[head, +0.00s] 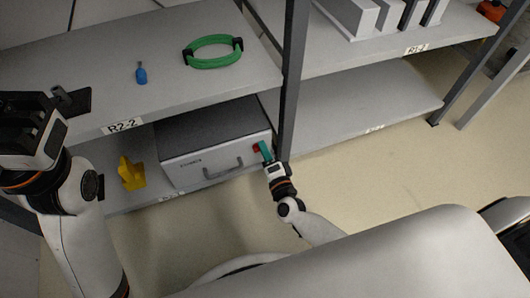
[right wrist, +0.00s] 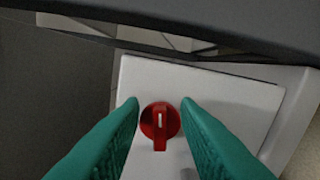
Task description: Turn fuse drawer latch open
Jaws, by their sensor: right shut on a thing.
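The fuse drawer (head: 200,150) is a grey box with a dark top and a front handle, on the lower shelf. Its red latch (head: 256,147) is at the front's right end. In the right wrist view the latch (right wrist: 160,122) is a round red knob with a raised grip and white mark, both upright in the picture. My right gripper (head: 264,150) is at the latch, its green fingers (right wrist: 160,105) on either side of the knob and shut on it. My left gripper (head: 72,100) is at the far left, away from the drawer; its fingers do not show clearly.
A yellow object (head: 131,173) stands left of the drawer. A green ring (head: 213,64) and a small blue tool (head: 141,74) lie on the shelf above (head: 100,75). A dark shelf post (head: 290,85) rises close to my right gripper. Floor is clear at right.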

